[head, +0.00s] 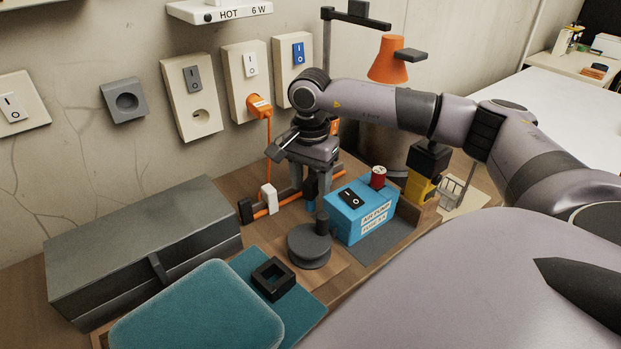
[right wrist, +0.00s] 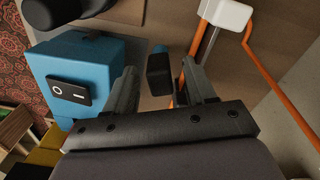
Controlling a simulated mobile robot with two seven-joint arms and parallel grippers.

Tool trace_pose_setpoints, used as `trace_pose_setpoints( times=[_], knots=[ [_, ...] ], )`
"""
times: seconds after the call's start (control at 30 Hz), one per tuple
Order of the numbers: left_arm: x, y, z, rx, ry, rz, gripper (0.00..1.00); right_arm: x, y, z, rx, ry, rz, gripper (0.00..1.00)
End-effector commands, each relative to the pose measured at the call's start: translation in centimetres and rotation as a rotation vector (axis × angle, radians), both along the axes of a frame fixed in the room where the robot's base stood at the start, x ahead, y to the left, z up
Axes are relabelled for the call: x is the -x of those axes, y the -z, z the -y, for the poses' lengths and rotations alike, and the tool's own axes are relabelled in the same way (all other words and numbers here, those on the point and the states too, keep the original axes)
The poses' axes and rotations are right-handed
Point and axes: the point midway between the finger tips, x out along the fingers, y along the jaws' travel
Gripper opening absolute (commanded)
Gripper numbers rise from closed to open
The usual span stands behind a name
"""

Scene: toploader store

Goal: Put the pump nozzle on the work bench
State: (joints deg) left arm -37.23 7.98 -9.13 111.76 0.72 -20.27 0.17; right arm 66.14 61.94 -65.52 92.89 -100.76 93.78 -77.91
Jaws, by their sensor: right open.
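The right gripper (head: 311,184) is open and points down beside the blue air pump box (head: 362,218), left of it in the head view. In the right wrist view, a small black piece with a blue end (right wrist: 160,72) shows between the open fingers, by an orange cord; I cannot tell whether they touch it. I cannot tell for certain whether this piece is the pump nozzle. The pump box, with a black switch, fills the left of the right wrist view. The wooden work bench (head: 200,250) lies beneath. My left gripper is not in view.
A dark grey round base with a post (head: 310,247) stands in front of the pump. A grey metal box (head: 145,245), a teal pad (head: 195,310) and a black square ring (head: 273,279) are at left. An orange lamp (head: 388,60) is behind my arm. Wall sockets line the back.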

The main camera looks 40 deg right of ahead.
Motion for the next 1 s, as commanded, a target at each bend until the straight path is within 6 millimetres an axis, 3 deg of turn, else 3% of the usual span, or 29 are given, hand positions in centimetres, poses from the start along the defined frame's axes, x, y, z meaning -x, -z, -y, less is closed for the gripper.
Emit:
trace_pose_setpoints(
  times=[0.5,0.7,1.0],
  knots=[
    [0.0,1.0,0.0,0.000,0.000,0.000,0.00,-0.1,-10.1,-0.1,-0.002,0.000,0.006,0.55],
    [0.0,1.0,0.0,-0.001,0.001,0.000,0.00,-0.1,-11.6,0.0,-0.001,0.000,0.003,0.55],
    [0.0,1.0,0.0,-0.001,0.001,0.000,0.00,-0.1,-11.7,0.0,-0.001,0.000,0.003,0.55]
  ],
)
